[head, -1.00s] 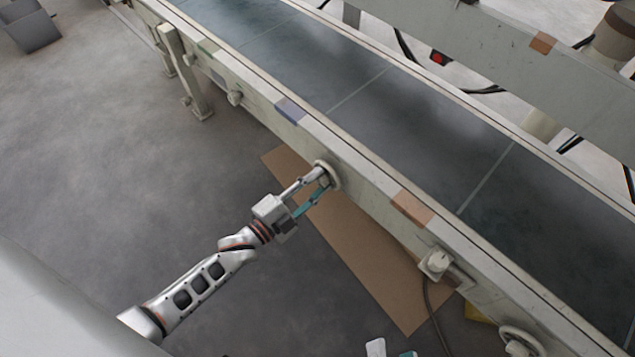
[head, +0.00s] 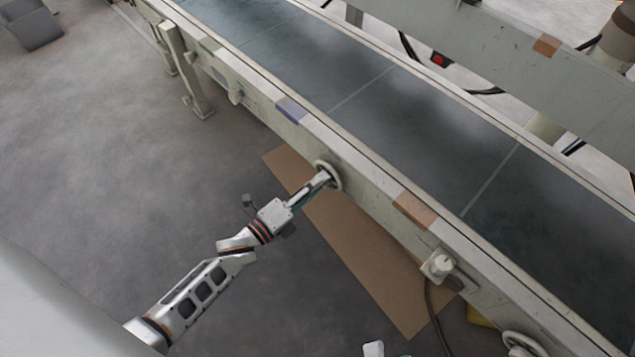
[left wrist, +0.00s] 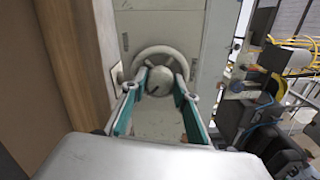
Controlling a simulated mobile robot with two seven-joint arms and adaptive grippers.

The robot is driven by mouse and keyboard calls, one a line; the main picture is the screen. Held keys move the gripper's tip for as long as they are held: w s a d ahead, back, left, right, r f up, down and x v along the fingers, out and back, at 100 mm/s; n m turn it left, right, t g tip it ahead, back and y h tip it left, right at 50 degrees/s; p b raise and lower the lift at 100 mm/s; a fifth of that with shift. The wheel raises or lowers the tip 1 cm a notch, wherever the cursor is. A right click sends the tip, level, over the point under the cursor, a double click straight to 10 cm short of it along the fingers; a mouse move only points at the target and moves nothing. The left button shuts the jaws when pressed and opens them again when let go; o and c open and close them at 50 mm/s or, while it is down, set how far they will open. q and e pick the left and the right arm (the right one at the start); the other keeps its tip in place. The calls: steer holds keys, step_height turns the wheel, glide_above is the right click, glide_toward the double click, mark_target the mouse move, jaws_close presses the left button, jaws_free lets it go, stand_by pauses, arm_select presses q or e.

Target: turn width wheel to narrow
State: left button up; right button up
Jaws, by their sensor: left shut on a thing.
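A pale handwheel (head: 336,178) is on the near side of the conveyor frame, in the middle of the head view. My left gripper (head: 320,180) reaches it from the lower left and is shut on it.
A knob box (head: 437,264) with a cable and a second handwheel (head: 522,345) are farther right along the conveyor frame. The dark belt (head: 420,120) lies behind the frame. A brown board (head: 370,260) lies on the floor below.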

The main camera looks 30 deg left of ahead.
arm_select(q)
steer(key=shift+s+f+m, duration=0.1)
steer(key=shift+m, duration=0.2)
steer(key=o, duration=1.1)
steer(key=shift+v, duration=6)
